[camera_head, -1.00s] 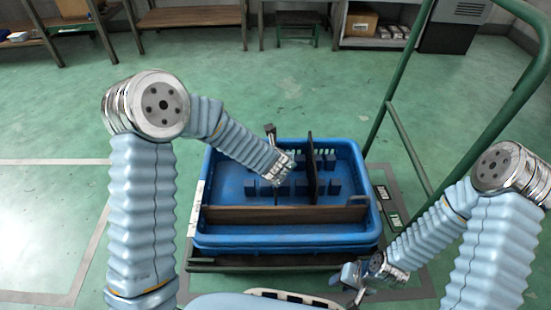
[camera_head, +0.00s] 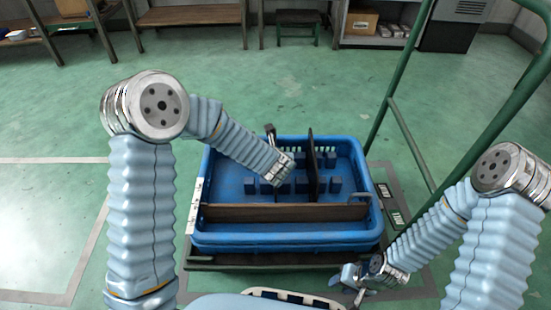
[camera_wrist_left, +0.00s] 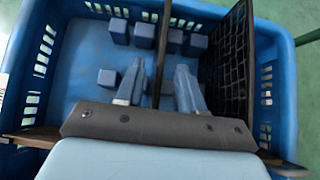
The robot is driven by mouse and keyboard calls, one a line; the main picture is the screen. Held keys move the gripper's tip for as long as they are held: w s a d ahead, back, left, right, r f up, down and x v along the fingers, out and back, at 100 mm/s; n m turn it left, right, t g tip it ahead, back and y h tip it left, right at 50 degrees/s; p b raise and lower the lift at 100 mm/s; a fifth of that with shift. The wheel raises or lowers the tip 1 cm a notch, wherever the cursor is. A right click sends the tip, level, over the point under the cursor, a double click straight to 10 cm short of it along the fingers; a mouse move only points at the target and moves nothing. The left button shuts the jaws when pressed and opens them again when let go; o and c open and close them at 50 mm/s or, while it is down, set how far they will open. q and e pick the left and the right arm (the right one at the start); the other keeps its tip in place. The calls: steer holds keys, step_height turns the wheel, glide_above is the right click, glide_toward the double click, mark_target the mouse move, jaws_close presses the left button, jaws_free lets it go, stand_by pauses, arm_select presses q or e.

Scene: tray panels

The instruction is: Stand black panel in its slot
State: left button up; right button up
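A dark panel with a black gridded face (camera_wrist_left: 232,65) stands upright in the blue crate, right of my left gripper in the wrist view. It shows nearly edge-on in the head view (camera_head: 312,165). My left gripper (camera_wrist_left: 160,78) is low inside the crate, its fingers apart on either side of a thin dark upright panel (camera_wrist_left: 164,45), with gaps visible. That panel is mostly hidden by my arm in the head view. The blue blocks (camera_head: 302,184) on the crate floor stand in rows. My right gripper (camera_head: 353,285) is outside the crate at the front right, apparently open and empty.
The blue crate (camera_head: 290,240) sits on a dark base. A long brown panel (camera_head: 260,213) spans its front part. Green rails (camera_head: 407,150) of a cart stand to the right. Benches and shelves line the back wall; the green floor between is clear.

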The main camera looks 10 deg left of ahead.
arm_select(q)
steer(key=shift+s+r, duration=0.2)
steer(key=shift+r, duration=0.05)
steer(key=p+v, duration=0.2)
steer(key=v, duration=1.1)
steer(key=shift+s+d, duration=0.1)
steer(key=shift+s, duration=0.05)
